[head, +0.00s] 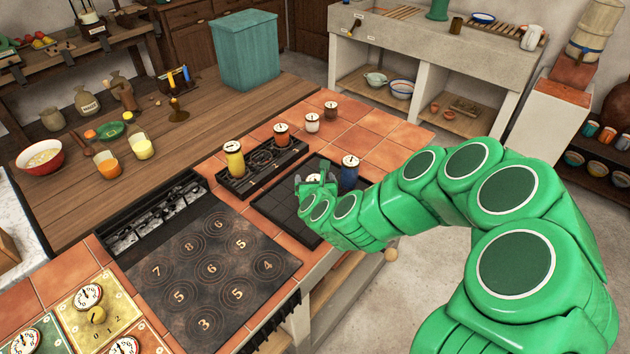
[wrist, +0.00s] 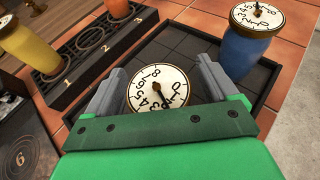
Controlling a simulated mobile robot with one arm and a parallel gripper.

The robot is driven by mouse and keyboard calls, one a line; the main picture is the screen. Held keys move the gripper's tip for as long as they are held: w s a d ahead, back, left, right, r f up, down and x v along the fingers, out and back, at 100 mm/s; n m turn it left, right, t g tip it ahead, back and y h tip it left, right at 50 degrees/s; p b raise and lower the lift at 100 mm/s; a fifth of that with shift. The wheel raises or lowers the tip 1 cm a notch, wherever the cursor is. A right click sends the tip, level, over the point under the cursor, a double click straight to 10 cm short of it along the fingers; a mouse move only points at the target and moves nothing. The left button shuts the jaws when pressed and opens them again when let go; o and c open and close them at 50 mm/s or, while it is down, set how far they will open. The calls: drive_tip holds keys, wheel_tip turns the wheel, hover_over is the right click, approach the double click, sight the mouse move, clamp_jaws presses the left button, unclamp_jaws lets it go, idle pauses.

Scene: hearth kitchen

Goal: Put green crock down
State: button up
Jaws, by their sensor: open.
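A crock with a white dial lid (wrist: 158,89) stands between my gripper's fingers in the wrist view. Its body is hidden, so I cannot confirm that it is green; in the head view only a bit of its lid (head: 314,178) shows. My gripper (wrist: 160,85) is open, with one grey finger on each side of the lid. Whether the fingers touch the crock I cannot tell. Beneath is a black gridded tray (head: 272,203), which also shows in the wrist view (wrist: 187,42). A blue crock (head: 349,175) stands at the tray's right side, close to my gripper.
A black rack (head: 240,187) numbered 1, 2, 3 lies left of the tray. A yellow crock (head: 235,162) stands at its 1 and a red one (head: 282,137) at its far end. Two small crocks stand on the tiles beyond. A numbered hob plate (head: 211,262) lies nearer.

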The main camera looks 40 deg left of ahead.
drive_tip(key=shift+d+r, duration=0.1)
drive_tip(key=shift+r, duration=0.05)
drive_tip(key=v, duration=0.7)
drive_tip(key=shift+s, duration=0.15)
drive_tip(key=shift+d+r, duration=0.1)
